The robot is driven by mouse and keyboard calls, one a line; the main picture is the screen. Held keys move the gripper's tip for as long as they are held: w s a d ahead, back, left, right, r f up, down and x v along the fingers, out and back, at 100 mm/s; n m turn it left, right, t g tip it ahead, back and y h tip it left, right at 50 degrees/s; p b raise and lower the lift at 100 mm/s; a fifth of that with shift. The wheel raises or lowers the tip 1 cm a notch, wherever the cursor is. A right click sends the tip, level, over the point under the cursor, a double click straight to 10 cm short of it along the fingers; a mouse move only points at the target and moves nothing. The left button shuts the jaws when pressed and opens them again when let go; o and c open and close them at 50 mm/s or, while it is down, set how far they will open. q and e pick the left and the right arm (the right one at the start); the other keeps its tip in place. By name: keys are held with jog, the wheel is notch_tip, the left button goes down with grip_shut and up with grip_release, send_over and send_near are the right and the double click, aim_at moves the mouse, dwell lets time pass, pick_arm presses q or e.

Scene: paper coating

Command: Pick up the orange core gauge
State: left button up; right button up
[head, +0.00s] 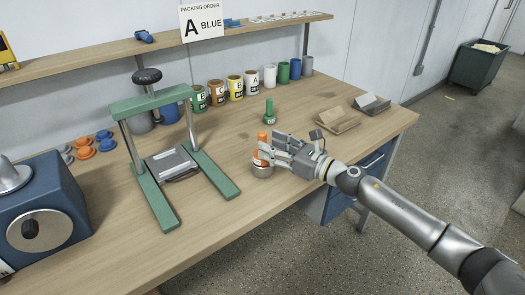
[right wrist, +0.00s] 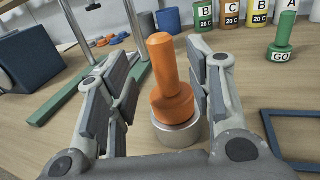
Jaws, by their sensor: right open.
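The orange core gauge (right wrist: 172,85) has a narrow upright handle above a wider body. It stands in a round silver holder (right wrist: 176,134) on the table. In the head view the gauge (head: 263,140) is partly hidden by my fingers, and the holder (head: 262,171) shows below it. My right gripper (head: 272,148) is open around the gauge. In the right wrist view its fingers stand on either side of the gauge, with a visible gap on the left. Contact on the right cannot be told. My left gripper is not in view.
A green GO gauge (head: 269,114) stands behind the orange one. A green press frame (head: 163,193) stands to the left. Lettered cans (head: 235,88) line the back. Cardboard pieces (head: 338,119) lie at the right. Bare table lies between press and holder.

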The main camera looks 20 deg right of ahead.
jog(key=x, duration=0.4)
jog(key=shift+w+f+p, duration=0.25)
jog(key=shift+f+p, duration=0.05)
jog(key=shift+p, duration=0.05)
jog(key=shift+d, duration=0.1)
grip_shut()
